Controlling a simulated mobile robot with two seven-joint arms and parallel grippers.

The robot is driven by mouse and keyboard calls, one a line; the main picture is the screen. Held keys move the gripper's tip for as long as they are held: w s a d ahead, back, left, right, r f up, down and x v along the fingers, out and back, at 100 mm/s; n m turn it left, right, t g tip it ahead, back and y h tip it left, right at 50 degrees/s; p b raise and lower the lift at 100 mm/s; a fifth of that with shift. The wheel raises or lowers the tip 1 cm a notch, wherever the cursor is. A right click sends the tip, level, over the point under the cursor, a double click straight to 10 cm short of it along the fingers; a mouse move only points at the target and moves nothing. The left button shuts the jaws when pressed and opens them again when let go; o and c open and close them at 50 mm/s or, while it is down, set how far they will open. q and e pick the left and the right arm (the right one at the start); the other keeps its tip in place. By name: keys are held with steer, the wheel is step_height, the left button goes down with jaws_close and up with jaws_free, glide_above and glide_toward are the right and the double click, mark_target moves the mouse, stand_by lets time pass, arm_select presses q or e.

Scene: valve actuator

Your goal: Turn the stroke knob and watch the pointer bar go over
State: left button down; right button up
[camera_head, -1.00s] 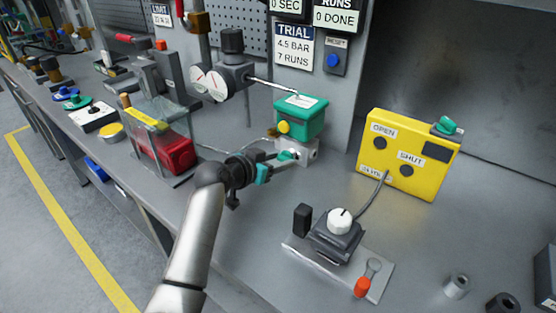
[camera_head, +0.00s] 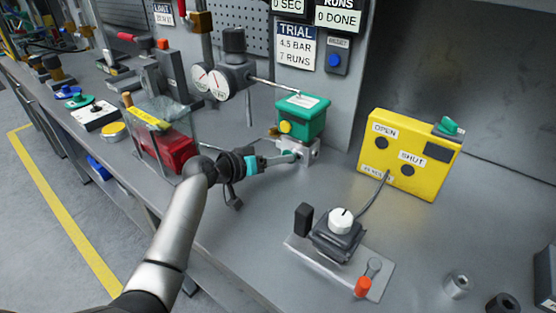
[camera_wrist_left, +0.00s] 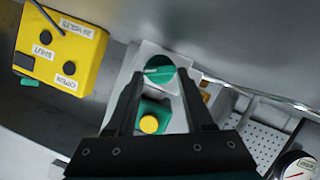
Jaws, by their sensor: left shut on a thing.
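The green stroke knob (camera_wrist_left: 160,68) is on the front of a small grey block (camera_head: 308,152) below a green box (camera_head: 302,117). My left gripper (camera_head: 293,157) reaches it from the left and is shut on the knob. In the left wrist view, the fingertips (camera_wrist_left: 159,75) are on either side of the round knob, which carries a small white marking. A yellow bar with lettering (camera_head: 150,118) lies above a red body (camera_head: 172,151) behind a clear guard; I cannot tell whether it is the pointer bar. My right gripper is not in view.
A yellow OPEN/SHUT box (camera_head: 410,155) stands to the right. A dark unit with a white knob (camera_head: 340,221) sits on a plate in front. The bench between is mostly clear.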

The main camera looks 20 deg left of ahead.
arm_select(q)
steer(key=shift+a+n+h, duration=0.1)
steer(key=shift+n+h, duration=0.2)
steer(key=shift+n, duration=0.2)
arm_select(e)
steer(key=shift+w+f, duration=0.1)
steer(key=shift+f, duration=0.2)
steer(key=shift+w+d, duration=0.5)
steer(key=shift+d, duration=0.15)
arm_select(q)
steer(key=c, duration=0.6)
jaws_free()
steer(key=o, duration=0.3)
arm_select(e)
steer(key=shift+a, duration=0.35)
